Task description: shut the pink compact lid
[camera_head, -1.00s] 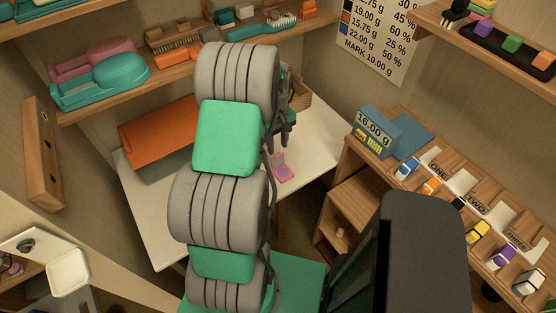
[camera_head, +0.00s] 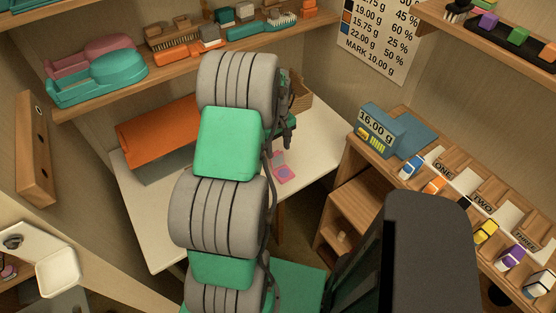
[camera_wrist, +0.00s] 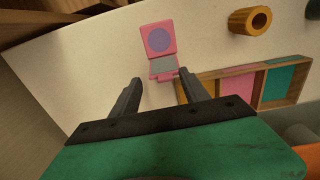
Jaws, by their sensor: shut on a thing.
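The pink compact (camera_head: 283,171) lies open on the white table, just right of my arm in the head view. In the wrist view the compact (camera_wrist: 158,39) shows a pink square part with a purple disc and, hinged below it, a grey panel with a pink edge. The grey panel looks foreshortened, as if raised; its exact angle is unclear. My gripper (camera_wrist: 160,82) points toward the compact, its two dark fingers parted.
An orange cylinder (camera_wrist: 250,20) and a wooden tray with coloured compartments (camera_wrist: 245,86) are right of the compact in the wrist view. An orange board (camera_head: 158,132) is at the table's left. A blue scale (camera_head: 380,130) stands on the right bench.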

